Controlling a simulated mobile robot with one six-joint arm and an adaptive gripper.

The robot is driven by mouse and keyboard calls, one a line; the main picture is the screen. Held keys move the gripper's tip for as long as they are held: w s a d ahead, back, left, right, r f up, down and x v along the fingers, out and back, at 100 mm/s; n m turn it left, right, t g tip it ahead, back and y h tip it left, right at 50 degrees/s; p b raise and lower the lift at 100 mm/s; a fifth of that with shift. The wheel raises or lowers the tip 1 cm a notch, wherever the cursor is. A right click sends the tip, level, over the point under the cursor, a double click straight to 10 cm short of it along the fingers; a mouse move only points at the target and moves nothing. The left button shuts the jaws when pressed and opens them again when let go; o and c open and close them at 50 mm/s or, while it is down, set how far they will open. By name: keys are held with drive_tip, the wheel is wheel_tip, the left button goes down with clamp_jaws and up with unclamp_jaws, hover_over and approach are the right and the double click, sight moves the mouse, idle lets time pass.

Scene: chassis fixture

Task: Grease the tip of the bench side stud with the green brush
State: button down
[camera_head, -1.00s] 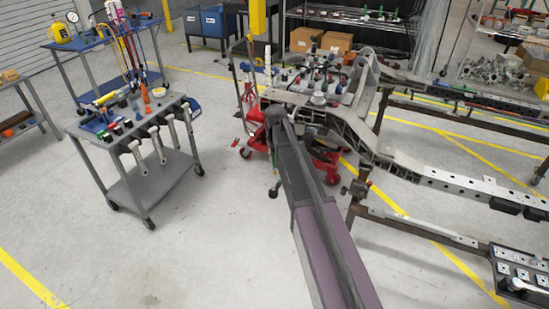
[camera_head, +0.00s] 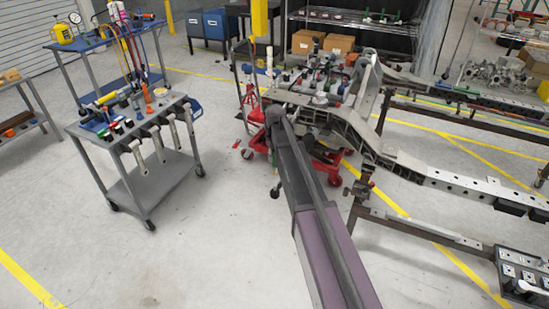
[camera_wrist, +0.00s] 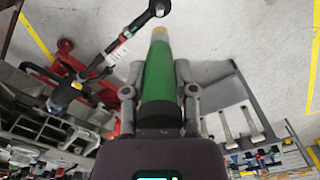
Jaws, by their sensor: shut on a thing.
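My gripper (camera_wrist: 160,85) is shut on the green brush (camera_wrist: 157,72) in the wrist view. The brush's pale tan tip (camera_wrist: 159,34) points away from the gripper, over the grey floor. A black bar with a white label (camera_wrist: 115,48) lies just left of the brush and ends in a rounded black head (camera_wrist: 158,8) beyond the tip. The tip appears apart from it. I cannot tell which part is the bench side stud. In the head view my arm reaches toward the chassis frame (camera_head: 412,166), and the gripper and brush cannot be made out there.
A grey tool cart (camera_head: 150,183) stands left with bottles and tools on top. A red wheeled stand (camera_head: 257,167) is under the near end of the chassis. A blue-topped cart (camera_head: 95,42) is behind.

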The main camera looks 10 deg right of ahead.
sight(276, 169)
drive_tip(key=shift+f, duration=0.15)
drive_tip(key=shift+f+b, duration=2.75)
drive_tip(key=shift+b, duration=0.15)
drive_tip(key=shift+f+b, duration=0.6)
drive_tip(key=shift+f, duration=0.05)
idle(0.5)
drive_tip(key=shift+w+d, duration=0.25)
drive_tip(key=shift+w, duration=0.1)
drive_tip(key=shift+s+a, duration=0.15)
drive_tip(key=shift+s, duration=0.1)
idle(0.5)
drive_tip(key=shift+s+a, duration=0.35)
drive_tip(key=shift+s, duration=0.1)
drive_tip(key=shift+w+d, duration=0.15)
drive_tip(key=shift+w, duration=0.05)
idle(0.5)
drive_tip(key=shift+w+d, duration=0.3)
drive_tip(key=shift+w, duration=0.1)
